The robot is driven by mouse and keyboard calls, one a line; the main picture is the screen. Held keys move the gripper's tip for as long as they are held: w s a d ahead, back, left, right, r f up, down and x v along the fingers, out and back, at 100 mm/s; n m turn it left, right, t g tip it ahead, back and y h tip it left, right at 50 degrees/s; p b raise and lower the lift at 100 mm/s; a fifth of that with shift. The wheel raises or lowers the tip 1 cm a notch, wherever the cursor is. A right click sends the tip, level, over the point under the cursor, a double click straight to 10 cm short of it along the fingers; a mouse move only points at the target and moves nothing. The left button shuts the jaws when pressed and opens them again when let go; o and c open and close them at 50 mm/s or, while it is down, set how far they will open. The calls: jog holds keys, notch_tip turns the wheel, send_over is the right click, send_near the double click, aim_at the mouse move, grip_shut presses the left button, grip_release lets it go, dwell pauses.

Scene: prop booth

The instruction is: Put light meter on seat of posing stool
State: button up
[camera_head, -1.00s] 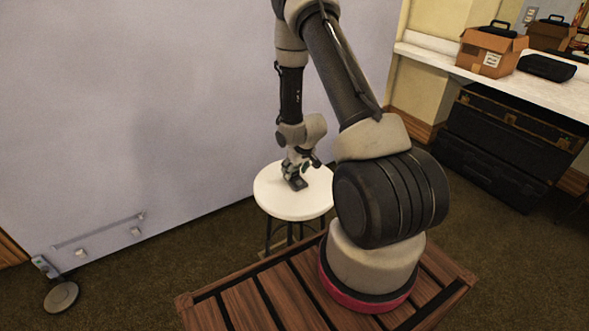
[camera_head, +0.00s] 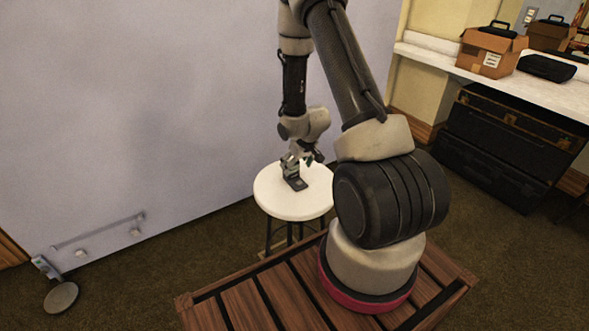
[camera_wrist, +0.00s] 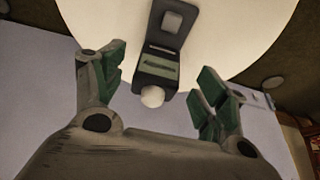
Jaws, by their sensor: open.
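The light meter (camera_head: 296,183) is a small dark device lying on the round white seat of the posing stool (camera_head: 276,204). In the wrist view the light meter (camera_wrist: 157,65) shows a pale square, a greenish panel and a white dome at its near end, with the white seat (camera_wrist: 225,40) under it. My gripper (camera_head: 299,166) is just above the seat. In the wrist view my gripper (camera_wrist: 161,92) is open, its green-padded fingers apart on either side of the meter's dome end, with clear gaps to both.
A large pale panel (camera_head: 140,100) stands behind the stool. A white counter (camera_head: 520,84) at the right holds a cardboard box (camera_head: 487,54) and a black case (camera_head: 546,68). Dark trunks (camera_head: 510,150) stand below it. The seat around the meter is bare.

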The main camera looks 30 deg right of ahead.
jog(key=s+a+r+h, duration=0.1)
jog(key=s+r, duration=0.4)
jog(key=r, duration=0.9)
jog(key=s+r+h, duration=0.1)
jog(key=s+r, duration=0.3)
jog(key=r, duration=1)
jog(key=s+a+r+y, duration=0.1)
jog(key=s+a+r, duration=0.2)
jog(key=s+r, duration=0.3)
jog(key=s+a+r, duration=0.3)
jog(key=s+r, duration=0.3)
jog(key=s, duration=0.8)
jog(key=shift+s+a+y, duration=0.2)
jog(key=shift+a+y, duration=0.1)
jog(key=shift+y, duration=0.1)
jog(key=shift+c, duration=0.2)
